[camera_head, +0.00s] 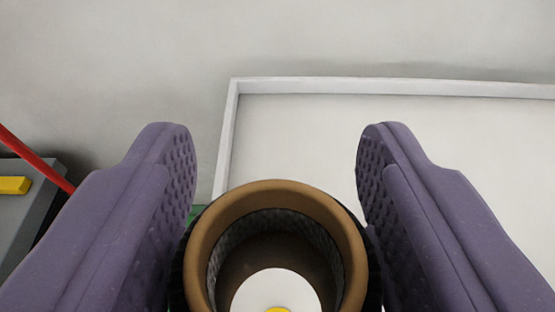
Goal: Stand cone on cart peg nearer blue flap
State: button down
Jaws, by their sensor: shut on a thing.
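My gripper (275,200) has two purple padded fingers, shut on a hollow round piece that I take to be the cone (276,192). The cone has a thick brown rim and a dark outer side, and I look down into its opening. A white disc (270,291) with a bit of yellow shows inside the opening; I cannot tell whether it is part of the cone or something below it. The cone's lower end is hidden. I see no blue flap, and no cart peg that I can make out.
A white panel or tray with a raised rim (400,86) lies beyond the gripper, its visible surface bare. At the left edge is a dark grey piece (20,205) with a yellow block (14,185) and a red bar (35,160). A green patch (195,212) shows beside the cone.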

aim_at(277, 265)
jog(key=shift+f+b, duration=2.5)
jog(key=shift+f, duration=1.45)
jog(key=shift+f+b, duration=1.3)
jog(key=shift+f, duration=0.1)
jog(key=shift+f+b, duration=0.45)
jog(key=shift+b, duration=0.15)
jog(key=shift+c, duration=1.2)
grip_release()
jog(key=shift+s, duration=0.15)
